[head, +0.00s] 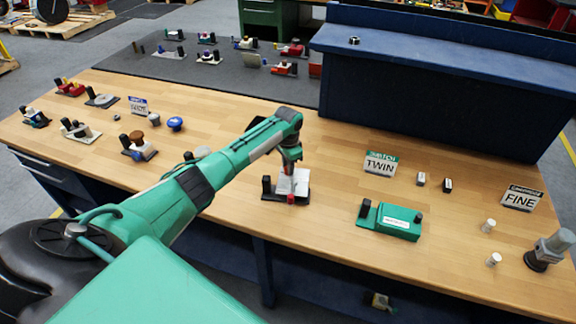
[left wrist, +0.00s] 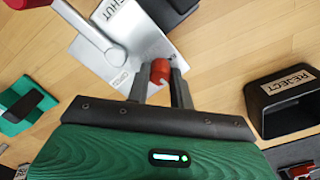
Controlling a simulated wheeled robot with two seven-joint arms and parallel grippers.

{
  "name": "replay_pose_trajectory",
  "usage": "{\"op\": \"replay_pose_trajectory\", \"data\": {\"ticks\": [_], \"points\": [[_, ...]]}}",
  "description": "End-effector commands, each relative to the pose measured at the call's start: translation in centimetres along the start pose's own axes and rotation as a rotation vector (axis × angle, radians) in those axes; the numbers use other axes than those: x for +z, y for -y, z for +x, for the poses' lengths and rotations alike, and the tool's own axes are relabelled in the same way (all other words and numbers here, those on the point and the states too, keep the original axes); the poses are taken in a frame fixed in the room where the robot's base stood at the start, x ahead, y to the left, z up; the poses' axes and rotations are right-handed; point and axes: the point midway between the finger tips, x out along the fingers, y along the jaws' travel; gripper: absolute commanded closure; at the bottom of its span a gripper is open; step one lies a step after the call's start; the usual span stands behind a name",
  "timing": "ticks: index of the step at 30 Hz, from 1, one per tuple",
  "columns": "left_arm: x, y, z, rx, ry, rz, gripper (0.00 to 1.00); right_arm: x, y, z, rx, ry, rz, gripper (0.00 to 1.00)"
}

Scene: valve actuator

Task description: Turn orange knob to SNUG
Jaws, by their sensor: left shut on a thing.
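The orange knob (left wrist: 160,70) looks red-orange and sits between the two dark fingers of my left gripper (left wrist: 161,78), which is shut on it. Beside it in the left wrist view is a silver plate (left wrist: 118,58) with a grey lever and lettering that seems to read SHUT. No SNUG mark is legible. In the head view my left gripper (head: 290,165) reaches down over a small device with a black base (head: 270,194), a pale plate (head: 298,182) and a red part (head: 291,198) at its front. The fingertips are hard to see there. My right gripper is not in view.
A green box (head: 390,220) and a TWIN sign (head: 381,164) stand to the right on the wooden table. A black bin marked REJECT (left wrist: 285,103) is right of the gripper in the wrist view. Several small devices stand at the left.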

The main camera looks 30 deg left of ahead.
Motion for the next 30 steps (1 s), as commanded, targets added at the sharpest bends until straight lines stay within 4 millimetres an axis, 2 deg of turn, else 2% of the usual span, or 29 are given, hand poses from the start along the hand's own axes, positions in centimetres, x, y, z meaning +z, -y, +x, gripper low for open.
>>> {"op": "replay_pose_trajectory", "data": {"ticks": [4,5,8,17,20,23,30], "points": [[0.0,0.0,0.0,0.001,0.0,0.0,1.0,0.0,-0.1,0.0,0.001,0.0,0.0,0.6],[0.0,0.0,0.0,0.001,0.0,0.0,0.73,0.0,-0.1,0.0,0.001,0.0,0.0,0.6],[0.0,0.0,0.0,0.001,0.0,-0.001,0.55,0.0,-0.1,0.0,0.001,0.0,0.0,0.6],[0.0,0.0,-0.1,0.0,-0.001,-0.001,0.55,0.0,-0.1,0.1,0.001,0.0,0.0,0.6],[-0.1,0.0,-0.7,-0.001,-0.002,-0.001,0.55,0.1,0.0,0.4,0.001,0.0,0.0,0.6],[-0.1,0.0,-2.1,-0.002,-0.004,0.001,0.55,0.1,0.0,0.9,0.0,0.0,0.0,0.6],[-0.1,0.0,-7.6,-0.002,-0.005,0.001,0.55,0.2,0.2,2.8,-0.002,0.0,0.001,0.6]]}}
